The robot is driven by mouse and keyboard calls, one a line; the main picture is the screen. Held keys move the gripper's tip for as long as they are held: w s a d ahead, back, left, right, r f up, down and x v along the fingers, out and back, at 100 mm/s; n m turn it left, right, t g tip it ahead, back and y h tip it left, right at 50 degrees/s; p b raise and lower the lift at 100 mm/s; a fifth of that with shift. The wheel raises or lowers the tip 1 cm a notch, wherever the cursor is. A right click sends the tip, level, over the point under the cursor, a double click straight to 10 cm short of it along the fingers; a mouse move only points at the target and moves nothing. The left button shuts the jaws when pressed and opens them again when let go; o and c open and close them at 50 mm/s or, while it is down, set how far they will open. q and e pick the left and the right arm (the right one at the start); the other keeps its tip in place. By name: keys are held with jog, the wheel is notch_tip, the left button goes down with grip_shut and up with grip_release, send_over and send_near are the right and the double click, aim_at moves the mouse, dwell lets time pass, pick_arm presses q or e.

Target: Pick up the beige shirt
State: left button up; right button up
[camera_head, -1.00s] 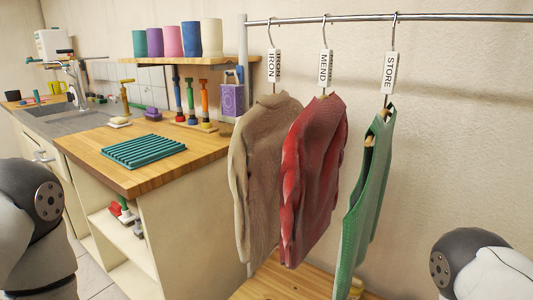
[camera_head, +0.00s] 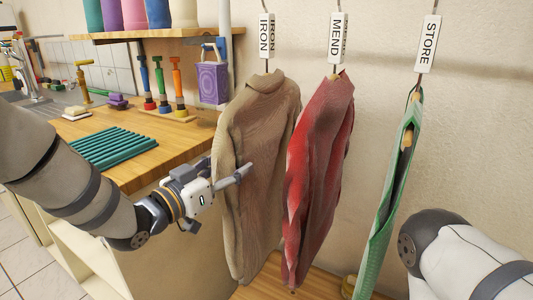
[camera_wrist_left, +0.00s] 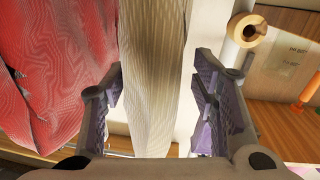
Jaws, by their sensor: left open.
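The beige shirt (camera_head: 262,130) hangs at the left of the row, under the IRON tag (camera_head: 266,36). My left gripper (camera_head: 240,176) is at the shirt's left side at mid-height, with a finger overlapping it in the head view. In the left wrist view my left gripper (camera_wrist_left: 153,95) is open, and the beige shirt (camera_wrist_left: 153,60) shows edge-on between its two purple-padded fingers. I cannot tell whether either finger touches the cloth. My right gripper is out of view; only part of the right arm shows at the lower right.
The red shirt (camera_head: 322,150) hangs close to the right, under the MEND tag (camera_head: 338,38). The green garment (camera_head: 384,215) hangs further right, under the STORE tag (camera_head: 428,44). A wooden counter with a teal ribbed mat (camera_head: 112,147) is at left, and a wooden shelf (camera_head: 150,40) is above.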

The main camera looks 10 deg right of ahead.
pick_arm(q)
jog(key=x, duration=0.2)
jog(key=shift+w+d+f, duration=0.1)
jog(key=shift+w+d, duration=0.15)
grip_shut()
